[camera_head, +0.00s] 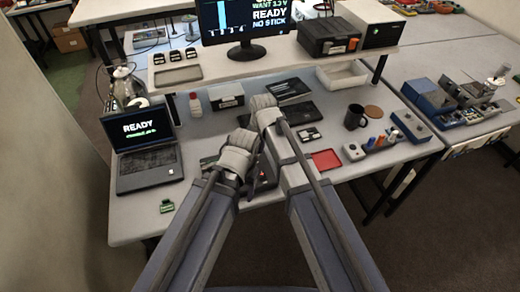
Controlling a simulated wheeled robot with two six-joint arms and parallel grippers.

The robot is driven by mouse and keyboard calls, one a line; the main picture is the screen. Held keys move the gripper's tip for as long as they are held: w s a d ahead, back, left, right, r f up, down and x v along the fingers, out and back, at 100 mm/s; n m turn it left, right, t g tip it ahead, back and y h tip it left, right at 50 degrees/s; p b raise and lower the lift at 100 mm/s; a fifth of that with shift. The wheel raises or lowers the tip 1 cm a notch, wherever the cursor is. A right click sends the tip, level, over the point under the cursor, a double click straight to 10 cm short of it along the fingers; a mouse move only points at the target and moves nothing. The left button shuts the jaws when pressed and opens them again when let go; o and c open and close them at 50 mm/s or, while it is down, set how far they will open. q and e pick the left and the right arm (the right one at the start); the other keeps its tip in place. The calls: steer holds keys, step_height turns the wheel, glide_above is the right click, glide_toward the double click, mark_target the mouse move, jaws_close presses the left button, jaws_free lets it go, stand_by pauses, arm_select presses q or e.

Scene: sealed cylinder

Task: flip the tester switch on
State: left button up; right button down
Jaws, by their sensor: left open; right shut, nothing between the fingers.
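A dark device with a small red light (263,175), perhaps the tester, lies on the bench between my two forearms. My arms and grippers hide much of it, and I cannot make out its switch. My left gripper (246,170) is the lower one, open, just left of and over the dark device. I cannot tell whether it touches the device. My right gripper (264,110) is shut and empty, further back over the bench; its fingertips are mostly hidden.
An open laptop (148,150) showing READY stands at left, with a small green item (167,206) in front. A red tray (326,160), a dark mug (355,117) and a black laptop (293,100) lie to the right and behind. A monitor (240,22) stands on the raised shelf.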

arm_select(q)
step_height(320, 180, up, 3)
steer(key=shift+r+p, duration=0.15)
steer(key=shift+p, duration=0.9)
arm_select(e)
steer(key=r, duration=0.3)
steer(key=shift+w+r, duration=0.1)
steer(key=shift+w, duration=0.15)
steer(key=shift+a, duration=0.1)
arm_select(q)
step_height(320, 180, down, 12)
steer(key=b, duration=1.2)
arm_select(e)
steer(key=s+d+f+g+h, duration=0.1)
steer(key=s+d+f, duration=0.2)
steer(key=s+f, duration=0.3)
steer(key=s+d+f+g, duration=0.1)
steer(key=s+d+f, duration=0.2)
steer(key=s+f, duration=0.3)
steer(key=s, duration=0.5)
steer(key=shift+s+d+f+h, duration=0.15)
steer(key=shift+s+d+h, duration=0.05)
steer(key=shift+s+h, duration=0.2)
